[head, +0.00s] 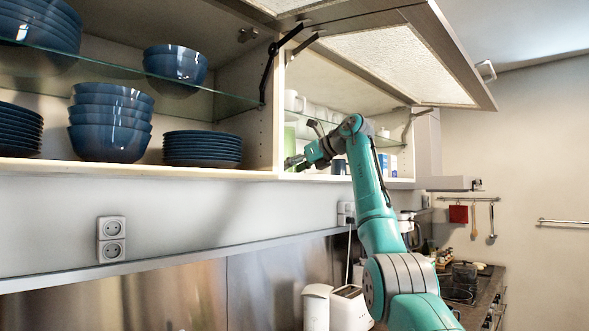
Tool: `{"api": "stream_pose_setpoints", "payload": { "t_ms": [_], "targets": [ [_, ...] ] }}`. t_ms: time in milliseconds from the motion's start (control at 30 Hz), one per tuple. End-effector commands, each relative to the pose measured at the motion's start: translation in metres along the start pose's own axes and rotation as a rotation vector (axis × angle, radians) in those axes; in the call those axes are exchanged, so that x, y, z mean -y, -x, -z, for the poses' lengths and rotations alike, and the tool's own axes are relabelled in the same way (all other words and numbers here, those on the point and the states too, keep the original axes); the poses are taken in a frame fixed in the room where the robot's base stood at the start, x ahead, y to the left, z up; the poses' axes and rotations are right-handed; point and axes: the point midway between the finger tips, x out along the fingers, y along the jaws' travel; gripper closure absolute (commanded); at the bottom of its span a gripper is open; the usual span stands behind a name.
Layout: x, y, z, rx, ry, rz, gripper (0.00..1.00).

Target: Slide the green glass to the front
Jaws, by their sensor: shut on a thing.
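A green translucent glass (290,138) shows small at the left inside edge of the open wall cabinet, partly hidden by the cabinet's side panel. My gripper (297,162) reaches into this cabinet just above its bottom board and is shut at the glass's lower part. The fingertips are small and dark here, so the exact contact is hard to see.
The lift-up flap (395,65) is raised above my arm. White cups (294,101) stand on the glass shelf above my gripper. Left of the divider (262,120) are blue bowls (110,122) and plates (202,148). A toaster (350,308) stands on the counter below.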

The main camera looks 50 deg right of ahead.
Motion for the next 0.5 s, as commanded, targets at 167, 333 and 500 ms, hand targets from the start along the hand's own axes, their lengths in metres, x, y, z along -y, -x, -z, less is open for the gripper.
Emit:
{"api": "stream_pose_setpoints", "payload": {
  "t_ms": [167,333,500],
  "targets": [
    [-0.0004,-0.0012,0.0015,-0.003,-0.001,-0.003,0.78],
    [-0.0002,-0.0011,0.0015,-0.003,-0.001,-0.002,0.78],
    [-0.0002,-0.0008,0.0012,-0.002,-0.001,-0.002,0.03]
  ]
}}
